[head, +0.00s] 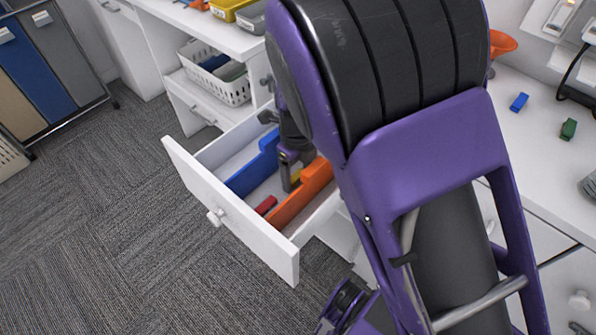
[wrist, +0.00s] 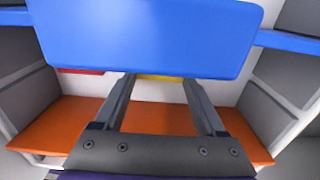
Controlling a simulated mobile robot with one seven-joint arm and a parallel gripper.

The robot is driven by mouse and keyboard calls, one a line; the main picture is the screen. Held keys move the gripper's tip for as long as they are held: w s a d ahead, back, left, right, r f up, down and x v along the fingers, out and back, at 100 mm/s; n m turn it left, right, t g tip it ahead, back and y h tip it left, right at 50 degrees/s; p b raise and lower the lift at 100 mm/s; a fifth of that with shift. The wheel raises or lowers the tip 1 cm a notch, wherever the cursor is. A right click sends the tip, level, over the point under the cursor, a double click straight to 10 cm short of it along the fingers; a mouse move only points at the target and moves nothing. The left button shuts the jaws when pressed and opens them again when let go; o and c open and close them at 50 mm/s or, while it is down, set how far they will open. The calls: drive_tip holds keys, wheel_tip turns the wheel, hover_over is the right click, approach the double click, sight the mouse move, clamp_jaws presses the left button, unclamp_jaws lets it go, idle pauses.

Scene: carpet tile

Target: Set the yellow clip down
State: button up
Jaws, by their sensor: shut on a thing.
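The yellow clip (head: 296,175) is inside the open white drawer (head: 235,212), mostly hidden by my gripper. My gripper (head: 290,181) points down into the drawer, between a blue divider (head: 254,167) and an orange divider (head: 301,196), shut on the yellow clip. In the wrist view, a strip of the yellow clip (wrist: 160,77) shows between the fingertips of my gripper (wrist: 158,83), below the edge of the blue divider (wrist: 150,35). I cannot tell whether the clip touches the drawer floor.
A red clip (head: 266,204) lies in the same compartment, nearer the drawer front. The orange divider also shows in the wrist view (wrist: 60,125). A blue clip (head: 519,102) and a green clip (head: 568,129) lie on the desktop. A white basket (head: 225,88) sits on a shelf behind the drawer.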

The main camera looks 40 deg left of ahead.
sight(297, 178)
drive_tip(key=shift+f, duration=0.1)
drive_tip(key=o, duration=1.4)
wheel_tip(297, 178, up, 12)
drive_tip(key=shift+r+p, duration=0.15)
drive_tip(key=shift+p, duration=0.95)
